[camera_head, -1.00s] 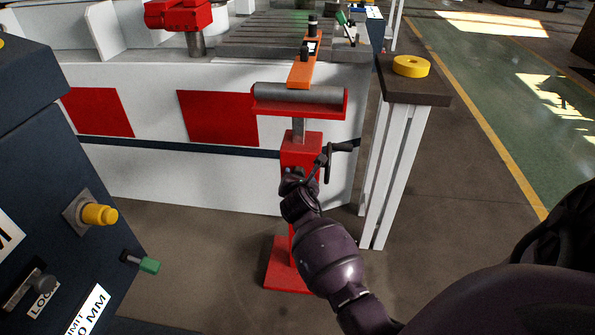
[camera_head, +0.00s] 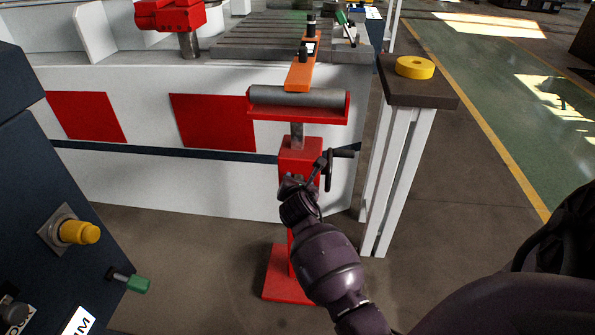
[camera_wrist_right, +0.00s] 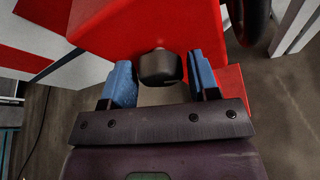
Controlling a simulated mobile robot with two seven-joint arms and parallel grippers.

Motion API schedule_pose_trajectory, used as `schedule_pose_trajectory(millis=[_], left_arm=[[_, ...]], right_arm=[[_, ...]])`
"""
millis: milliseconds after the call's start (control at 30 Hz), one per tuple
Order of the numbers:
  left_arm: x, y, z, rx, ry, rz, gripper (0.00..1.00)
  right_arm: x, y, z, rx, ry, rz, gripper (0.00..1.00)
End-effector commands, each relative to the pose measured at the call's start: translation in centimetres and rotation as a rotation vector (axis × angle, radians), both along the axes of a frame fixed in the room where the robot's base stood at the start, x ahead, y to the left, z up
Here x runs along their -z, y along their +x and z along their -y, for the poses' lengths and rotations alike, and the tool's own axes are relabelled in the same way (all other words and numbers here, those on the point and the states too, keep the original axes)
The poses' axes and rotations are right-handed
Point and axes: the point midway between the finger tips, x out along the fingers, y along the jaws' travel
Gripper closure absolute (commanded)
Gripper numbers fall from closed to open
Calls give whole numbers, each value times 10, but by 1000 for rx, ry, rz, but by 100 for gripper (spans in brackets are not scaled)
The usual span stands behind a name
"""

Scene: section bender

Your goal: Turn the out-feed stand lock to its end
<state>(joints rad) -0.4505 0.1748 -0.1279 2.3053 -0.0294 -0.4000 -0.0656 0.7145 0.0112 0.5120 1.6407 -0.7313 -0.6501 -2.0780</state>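The out-feed stand (camera_head: 300,157) is a red post with a grey roller (camera_head: 298,96) on top and a red base plate on the floor. A dark rounded knob (camera_wrist_right: 159,67), which looks like the stand lock, sticks out of the red post in the right wrist view. My right gripper (camera_head: 296,183) is at the front of the post; in the head view it hides the knob. In the right wrist view my right gripper (camera_wrist_right: 159,84) is open, with one blue finger on each side of the knob and gaps between. My left gripper is not in view.
A dark crank handle (camera_head: 328,168) sits on the post's right side, close to my right gripper. A dark control cabinet (camera_head: 40,190) is at left. The white machine body is behind the stand.

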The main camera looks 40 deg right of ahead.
Motion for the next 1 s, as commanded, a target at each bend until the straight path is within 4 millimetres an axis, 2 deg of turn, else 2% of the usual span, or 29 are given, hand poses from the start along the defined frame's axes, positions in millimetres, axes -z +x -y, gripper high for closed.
schedule_pose_trajectory(millis=[33, 233, 567, 833, 1000], left_arm=[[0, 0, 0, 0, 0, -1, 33], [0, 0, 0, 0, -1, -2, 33], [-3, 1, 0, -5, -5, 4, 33], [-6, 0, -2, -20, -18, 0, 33], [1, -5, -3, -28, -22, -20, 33]], right_arm=[[0, 0, 0, 0, 0, 0, 53], [0, 0, 0, 0, 0, 0, 82], [-2, 0, 1, 0, 32, 40, 82], [-3, -1, 2, 0, 146, 176, 82], [0, -1, 2, -1, 247, 291, 82]])
